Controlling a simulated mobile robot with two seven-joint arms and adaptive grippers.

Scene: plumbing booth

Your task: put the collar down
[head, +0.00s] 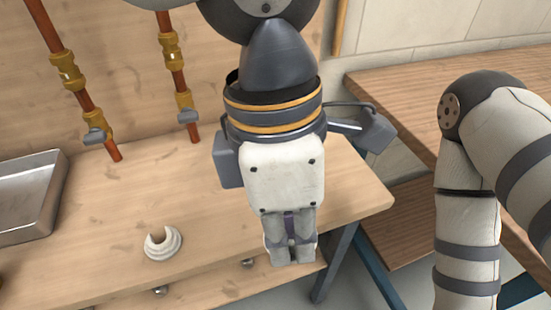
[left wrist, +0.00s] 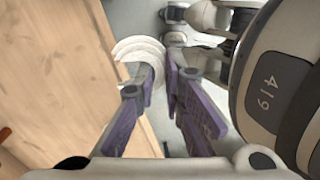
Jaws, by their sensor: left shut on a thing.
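My left gripper (head: 291,250) points down at the front edge of the bench in the head view. In the left wrist view its purple-padded fingers (left wrist: 166,80) are close together, shut on the white collar (left wrist: 138,50). The collar shows as curved, layered white rims at the fingertips, partly hidden by one finger. Bench edge and floor show behind it. In the head view the gripper hides the collar. My right gripper is out of view; only its arm shows at the right.
A white stepped ring piece with a gap (head: 163,252) stands on the wooden bench (head: 215,215), left of my gripper. A metal tray (head: 40,195) lies far left. Two copper pipes with brass fittings (head: 68,70) run at the back. Another wooden table (head: 400,90) stands right.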

